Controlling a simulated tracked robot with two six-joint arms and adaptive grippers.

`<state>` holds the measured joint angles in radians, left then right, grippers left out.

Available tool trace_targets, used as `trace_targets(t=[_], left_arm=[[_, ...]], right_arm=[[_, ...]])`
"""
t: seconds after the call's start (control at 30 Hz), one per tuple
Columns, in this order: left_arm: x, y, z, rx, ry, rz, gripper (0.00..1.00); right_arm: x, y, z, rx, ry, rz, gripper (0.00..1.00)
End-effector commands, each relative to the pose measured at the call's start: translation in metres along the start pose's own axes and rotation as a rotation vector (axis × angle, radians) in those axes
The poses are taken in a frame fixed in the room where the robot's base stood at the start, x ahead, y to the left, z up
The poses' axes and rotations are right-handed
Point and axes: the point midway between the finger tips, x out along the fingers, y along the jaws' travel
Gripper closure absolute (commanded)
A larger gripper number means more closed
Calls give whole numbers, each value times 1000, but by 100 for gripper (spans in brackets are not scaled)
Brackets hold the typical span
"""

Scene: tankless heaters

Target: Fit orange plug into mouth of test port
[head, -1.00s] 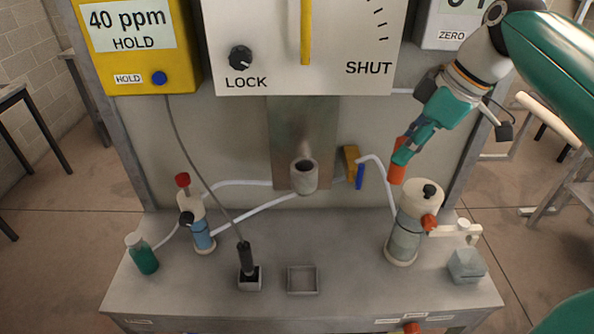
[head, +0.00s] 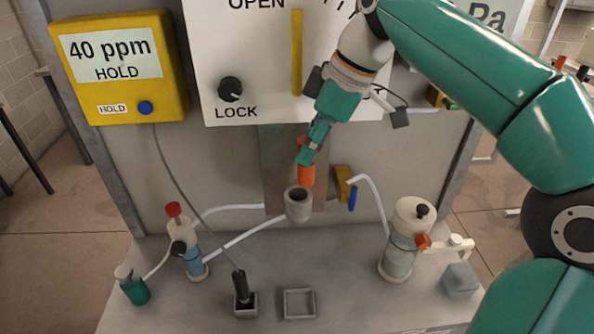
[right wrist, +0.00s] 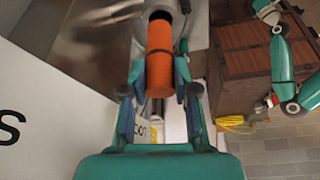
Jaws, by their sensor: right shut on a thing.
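The orange plug (head: 306,174) is a short orange cylinder held in my right gripper (head: 308,153). In the head view its lower end is just above the grey cylindrical test port (head: 298,204) on the back panel. The head view does not show clearly whether plug and port touch. In the right wrist view the plug (right wrist: 160,58) sits between the fingers of the gripper (right wrist: 160,80), with a dark round opening past its far end. My left gripper is not in view.
A yellow meter (head: 118,68) reading 40 ppm hangs at left. A brass-coloured block with a blue lever (head: 352,198) is right of the port. Bottles (head: 405,240), a probe in a holder (head: 241,288) and an empty square tray (head: 299,303) stand on the bench below.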

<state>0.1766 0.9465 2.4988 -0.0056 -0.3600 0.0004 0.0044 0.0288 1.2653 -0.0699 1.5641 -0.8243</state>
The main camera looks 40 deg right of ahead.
Motion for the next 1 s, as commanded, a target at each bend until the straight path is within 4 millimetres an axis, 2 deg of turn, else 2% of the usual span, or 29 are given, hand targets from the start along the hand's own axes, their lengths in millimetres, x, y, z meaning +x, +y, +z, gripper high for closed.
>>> trace_targets(t=[0.03,0.1,0.2,0.47,0.63,0.93,0.97,1.0], left_arm=[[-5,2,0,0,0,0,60],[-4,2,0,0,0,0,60],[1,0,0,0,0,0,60],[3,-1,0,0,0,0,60],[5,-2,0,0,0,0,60],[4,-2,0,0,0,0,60],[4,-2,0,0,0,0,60],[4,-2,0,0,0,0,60]], right_arm=[[2,0,-11,-3,-1,-3,100],[10,0,-17,0,-2,-2,100],[25,0,-7,3,-1,-1,100],[44,0,1,3,-2,-1,100],[67,0,11,4,-6,-4,100],[72,0,12,2,0,1,100],[72,0,12,2,-1,0,66],[72,0,12,2,0,1,60]])
